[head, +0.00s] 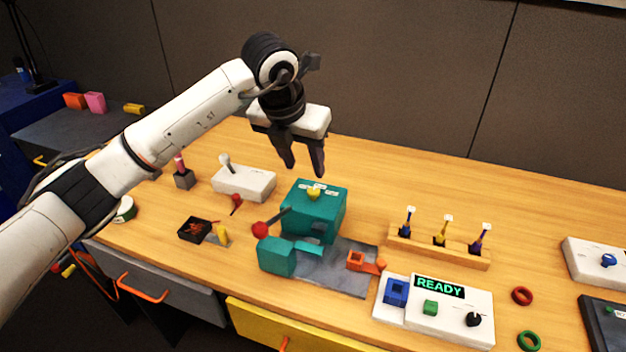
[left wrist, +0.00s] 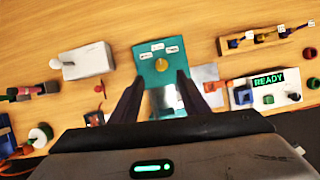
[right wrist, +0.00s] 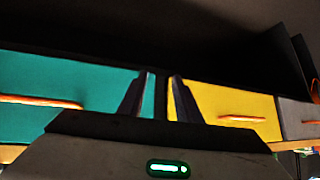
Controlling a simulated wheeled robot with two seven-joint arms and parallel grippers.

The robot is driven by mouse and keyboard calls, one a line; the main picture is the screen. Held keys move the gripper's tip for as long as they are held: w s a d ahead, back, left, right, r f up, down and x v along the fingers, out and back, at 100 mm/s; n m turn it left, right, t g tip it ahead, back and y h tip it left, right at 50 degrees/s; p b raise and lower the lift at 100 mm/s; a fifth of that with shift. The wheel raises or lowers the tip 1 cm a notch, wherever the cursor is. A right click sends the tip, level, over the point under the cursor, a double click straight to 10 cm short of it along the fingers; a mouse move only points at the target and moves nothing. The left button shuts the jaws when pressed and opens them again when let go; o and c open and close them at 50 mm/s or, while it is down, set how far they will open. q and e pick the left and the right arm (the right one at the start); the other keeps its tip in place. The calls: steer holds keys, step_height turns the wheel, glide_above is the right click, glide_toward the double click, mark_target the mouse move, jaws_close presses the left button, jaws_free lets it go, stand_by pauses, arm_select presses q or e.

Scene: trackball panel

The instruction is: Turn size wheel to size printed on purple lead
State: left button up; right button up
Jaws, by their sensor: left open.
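A teal box (head: 325,205) stands on the table with a yellow wheel (head: 314,193) on its top. Small white labels sit by the wheel, too small to read. A purple lead (head: 480,238) with a white tag stands at the right end of a wooden rack; its print is unreadable. My left gripper (head: 303,168) is open and empty above and behind the teal box, pointing down. In the left wrist view the wheel (left wrist: 162,63) lies ahead between the fingers, apart from them. My right gripper (right wrist: 161,78) is slightly open and empty, facing the drawer fronts.
The wooden rack (head: 438,246) also holds a blue and a yellow lead. A white console (head: 435,309) showing READY stands at the front right. A white box with a lever (head: 243,183) is left of the teal box. A red ball handle (head: 261,230) sticks out leftward.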

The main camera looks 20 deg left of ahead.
mark_target(313, 190)
arm_select(q)
steer(key=p+x, duration=0.1)
steer(key=x, duration=0.8)
steer(key=shift+d+f, duration=0.1)
steer(key=shift+d, duration=0.05)
steer(key=shift+s, duration=0.1)
steer(key=shift+c, duration=0.5)
steer(key=c, duration=1)
steer(key=shift+o, duration=0.2)
